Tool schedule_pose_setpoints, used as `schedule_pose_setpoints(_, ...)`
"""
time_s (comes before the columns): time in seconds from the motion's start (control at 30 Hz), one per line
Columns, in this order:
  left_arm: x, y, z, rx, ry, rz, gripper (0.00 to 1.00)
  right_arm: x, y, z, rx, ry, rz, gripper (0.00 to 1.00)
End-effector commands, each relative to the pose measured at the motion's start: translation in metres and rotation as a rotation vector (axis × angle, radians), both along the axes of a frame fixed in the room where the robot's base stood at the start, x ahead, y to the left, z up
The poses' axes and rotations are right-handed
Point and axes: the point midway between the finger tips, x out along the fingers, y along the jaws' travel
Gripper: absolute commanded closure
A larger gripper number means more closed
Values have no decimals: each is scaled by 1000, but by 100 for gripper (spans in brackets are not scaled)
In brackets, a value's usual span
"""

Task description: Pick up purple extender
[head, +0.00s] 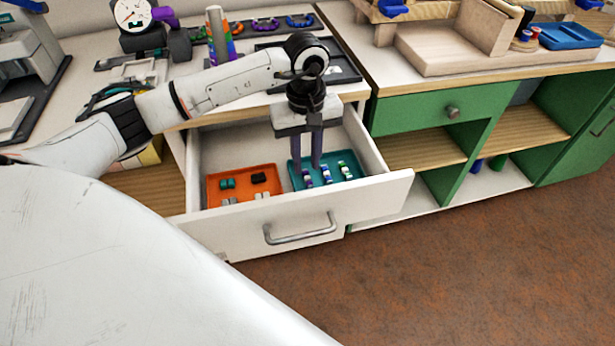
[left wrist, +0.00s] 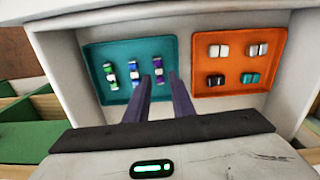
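The purple extender (left wrist: 158,75) is a small upright-looking piece with purple and white parts in the teal tray (left wrist: 97,54), inside the open drawer. In the head view the purple extender (head: 308,179) is the leftmost piece in that tray, partly behind my fingers. My left gripper (left wrist: 160,77) points down into the drawer, with its two dark fingers apart and the purple extender seen between the tips. Contact with it cannot be told. In the head view my left gripper (head: 312,165) is over the tray's left part. My right gripper is not in view.
A blue extender (left wrist: 133,73) and a green one (left wrist: 110,75) sit beside the purple one. An orange tray (left wrist: 240,65) with several small pieces is in the same drawer. The drawer front (head: 365,202) and its walls surround both trays. The countertop behind is cluttered.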

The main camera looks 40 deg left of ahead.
Motion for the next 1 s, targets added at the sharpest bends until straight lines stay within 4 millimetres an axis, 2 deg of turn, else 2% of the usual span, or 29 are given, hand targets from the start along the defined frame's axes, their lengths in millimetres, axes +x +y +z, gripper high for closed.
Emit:
schedule_pose_setpoints(0.1,1,0,-21,-1,5,1,78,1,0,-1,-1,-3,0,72)
schedule_pose_setpoints(0.23,1,0,-34,-1,2,1,78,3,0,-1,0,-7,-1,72)
schedule_pose_setpoints(0.43,2,0,-34,-1,0,1,78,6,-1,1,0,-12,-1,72)
schedule_pose_setpoints(0.57,2,0,-34,-1,1,1,98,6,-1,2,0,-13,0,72)
schedule_pose_setpoints(0.6,2,0,-34,-1,1,1,100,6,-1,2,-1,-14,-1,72)
schedule_pose_setpoints(1.0,2,0,-30,-1,-1,1,100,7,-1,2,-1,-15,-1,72)
